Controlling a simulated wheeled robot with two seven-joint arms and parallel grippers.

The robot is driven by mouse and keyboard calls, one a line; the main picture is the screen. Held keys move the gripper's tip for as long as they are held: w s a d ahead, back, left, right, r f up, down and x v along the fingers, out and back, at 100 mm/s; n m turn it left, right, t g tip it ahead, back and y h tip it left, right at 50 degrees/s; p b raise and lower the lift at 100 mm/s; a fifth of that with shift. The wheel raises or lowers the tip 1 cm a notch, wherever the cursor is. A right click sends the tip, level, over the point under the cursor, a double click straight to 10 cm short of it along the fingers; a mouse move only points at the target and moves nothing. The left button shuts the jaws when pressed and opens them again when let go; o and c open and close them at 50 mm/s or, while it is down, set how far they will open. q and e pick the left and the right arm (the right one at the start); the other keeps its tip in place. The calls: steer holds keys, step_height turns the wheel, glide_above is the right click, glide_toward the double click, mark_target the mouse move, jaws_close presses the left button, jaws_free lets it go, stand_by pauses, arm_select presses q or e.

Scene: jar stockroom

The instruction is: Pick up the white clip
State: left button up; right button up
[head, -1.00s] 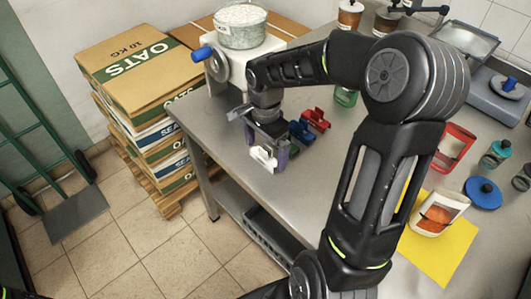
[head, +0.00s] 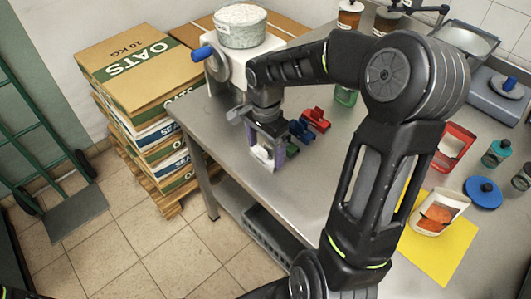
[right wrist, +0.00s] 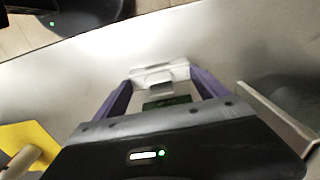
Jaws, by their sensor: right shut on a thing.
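The white clip (head: 262,156) is at the left front edge of the steel table, between the fingers of my right gripper (head: 267,154). The gripper points down and is shut on the clip. In the right wrist view, the white clip (right wrist: 160,74) shows between the tips of the two purple fingers, with a dark green patch (right wrist: 167,103) nearer the palm. I cannot tell whether the clip touches the table. A blue clip (head: 301,130) and a red clip (head: 316,119) lie just right of the gripper. My left gripper is not in view.
Stacked oats boxes (head: 140,65) are left of the table. The table around the clips is mostly clear.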

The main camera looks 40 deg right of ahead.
mark_target(266, 147)
steer(key=c, duration=0.4)
steer(key=shift+o, duration=0.2)
steer(key=shift+r, duration=0.15)
step_height(266, 147, up, 10)
steer(key=shift+f, duration=0.1)
stand_by(0.5)
